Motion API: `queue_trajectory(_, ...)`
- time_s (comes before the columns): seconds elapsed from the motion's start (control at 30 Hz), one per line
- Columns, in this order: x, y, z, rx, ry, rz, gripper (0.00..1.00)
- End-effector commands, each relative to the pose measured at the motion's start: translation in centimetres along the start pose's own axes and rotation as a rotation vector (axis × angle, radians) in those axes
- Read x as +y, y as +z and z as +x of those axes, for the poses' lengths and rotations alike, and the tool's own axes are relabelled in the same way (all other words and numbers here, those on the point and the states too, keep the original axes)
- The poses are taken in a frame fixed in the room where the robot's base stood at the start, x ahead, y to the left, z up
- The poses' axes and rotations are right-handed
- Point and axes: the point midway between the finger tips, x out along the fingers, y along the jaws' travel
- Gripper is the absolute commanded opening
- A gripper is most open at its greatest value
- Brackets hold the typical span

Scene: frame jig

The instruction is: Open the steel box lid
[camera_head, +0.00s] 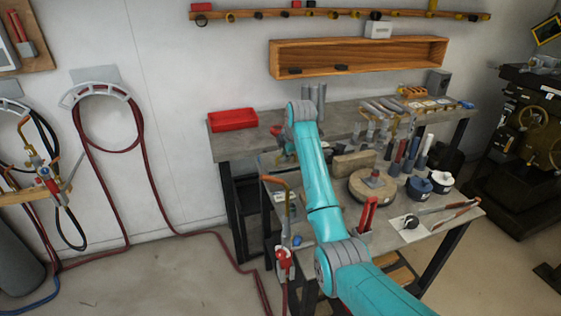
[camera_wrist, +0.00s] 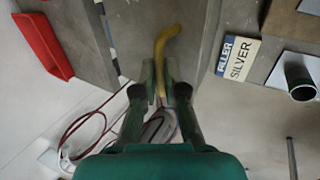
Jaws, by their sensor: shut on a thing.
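My gripper (camera_wrist: 165,88) is shut on a yellow curved bar (camera_wrist: 163,50) in the wrist view. The bar runs up from between the fingertips and bends right over a grey surface. In the head view, my turquoise arm reaches to the left end of the workbench, and its own links hide the fingertips. An orange curved neck (camera_head: 281,186) stands by the bench's left edge there; I cannot tell if it is the same bar. I cannot make out a steel box or its lid with certainty in either view.
A red box (camera_head: 233,119) lies on the raised back shelf; it also shows in the wrist view (camera_wrist: 42,42). A round block (camera_head: 361,189) and several tools crowd the bench. Red hoses (camera_head: 230,252) trail on the floor.

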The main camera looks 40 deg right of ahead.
Motion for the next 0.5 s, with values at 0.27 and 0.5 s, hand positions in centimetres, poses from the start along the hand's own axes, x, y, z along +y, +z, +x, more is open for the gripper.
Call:
queue_trajectory(0.27,1.09,-0.01,-0.83,0.000,0.002,-0.001,0.00)
queue_trajectory(0.5,1.31,-0.01,-0.97,0.000,0.002,-0.001,0.00)
